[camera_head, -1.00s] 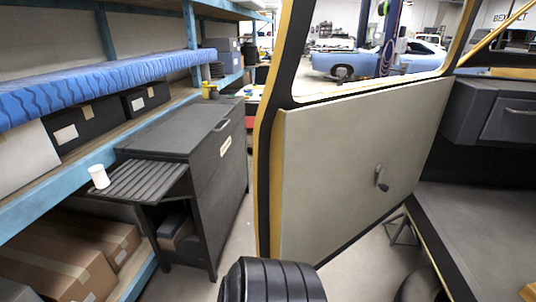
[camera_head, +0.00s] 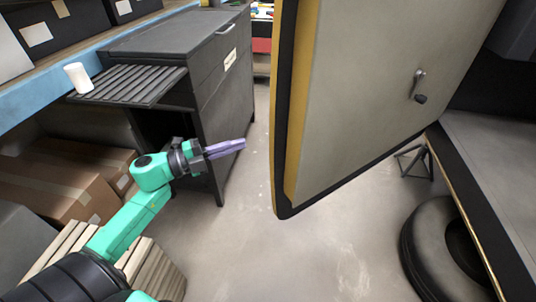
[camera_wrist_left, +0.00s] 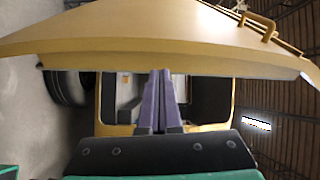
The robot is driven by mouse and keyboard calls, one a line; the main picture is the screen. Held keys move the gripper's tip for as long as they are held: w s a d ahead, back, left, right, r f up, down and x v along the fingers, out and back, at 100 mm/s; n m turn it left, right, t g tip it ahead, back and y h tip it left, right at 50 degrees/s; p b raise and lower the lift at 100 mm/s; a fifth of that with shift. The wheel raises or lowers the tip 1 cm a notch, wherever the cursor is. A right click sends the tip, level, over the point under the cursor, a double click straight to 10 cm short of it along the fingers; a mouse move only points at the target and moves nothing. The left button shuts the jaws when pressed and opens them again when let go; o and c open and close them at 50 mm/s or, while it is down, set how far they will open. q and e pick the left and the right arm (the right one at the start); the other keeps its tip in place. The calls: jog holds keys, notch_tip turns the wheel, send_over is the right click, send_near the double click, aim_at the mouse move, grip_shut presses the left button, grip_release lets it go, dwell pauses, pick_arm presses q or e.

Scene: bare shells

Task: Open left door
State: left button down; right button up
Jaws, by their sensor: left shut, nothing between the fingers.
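The left door (camera_head: 365,95) stands swung out from the vehicle, with its grey inner panel facing me and a yellow and black edge. A small black crank handle (camera_head: 419,88) sits on that panel. My left gripper (camera_head: 243,146) is shut and empty, its purple fingers pointing right towards the door's free edge, with a visible gap in the head view. In the left wrist view the shut fingers (camera_wrist_left: 160,74) point at a curved yellow panel (camera_wrist_left: 130,38), which has a yellow handle (camera_wrist_left: 258,24). I cannot tell whether they touch it. My right gripper is not in view.
A dark cabinet (camera_head: 190,48) with a slatted side shelf and white cup (camera_head: 77,77) stands left of the door. Cardboard boxes (camera_head: 65,175) lie under the blue shelf. A tire (camera_head: 447,250) lies by the vehicle sill at right. The floor below the door is clear.

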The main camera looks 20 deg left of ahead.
aim_at(295, 131)
pick_arm(q)
jog(key=s+d+r+m+g+h, duration=0.2)
jog(key=d+m+g, duration=0.1)
jog(key=d+m, duration=0.15)
jog(key=shift+n, duration=0.45)
jog(key=w+d, duration=0.1)
jog(key=w, duration=0.1)
jog(key=w+d+p, duration=0.1)
jog(key=w+d, duration=0.1)
jog(key=w, duration=0.1)
jog(key=w+d, duration=0.2)
jog(key=shift+w+r, duration=0.1)
jog(key=shift+w, duration=0.2)
jog(key=shift+w+a, duration=0.2)
jog(key=shift+a, duration=0.25)
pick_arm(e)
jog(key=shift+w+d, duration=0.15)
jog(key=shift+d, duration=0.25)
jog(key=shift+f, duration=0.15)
